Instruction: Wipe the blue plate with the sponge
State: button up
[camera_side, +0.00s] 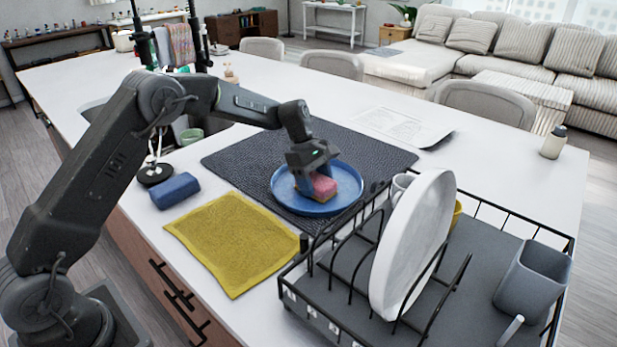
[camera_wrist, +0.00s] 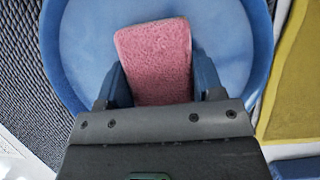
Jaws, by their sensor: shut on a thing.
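The blue plate (camera_side: 346,185) lies on a dark textured mat (camera_side: 240,158) on the white counter. The pink sponge (camera_side: 323,187), with a yellowish underside, is at the plate's inside, near its middle. My gripper (camera_side: 314,182) points down over the plate and is shut on the sponge. In the wrist view the sponge (camera_wrist: 155,55) sits between the two blue fingers of my gripper (camera_wrist: 158,85), with the plate (camera_wrist: 225,35) around it. The sponge appears to be at the plate's surface, but I cannot tell whether it presses on it.
A black dish rack (camera_side: 350,285) with an upright white plate (camera_side: 412,245) stands close at the right front. A yellow cloth (camera_side: 232,243) and a rolled blue cloth (camera_side: 175,190) lie left of the plate. A paper sheet (camera_side: 400,125) lies behind the mat.

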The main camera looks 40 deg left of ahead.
jog(key=shift+d, duration=0.85)
jog(key=shift+w+a, duration=0.15)
jog(key=shift+w, duration=0.7)
jog(key=shift+a, duration=3.05)
jog(key=shift+r, duration=4.05)
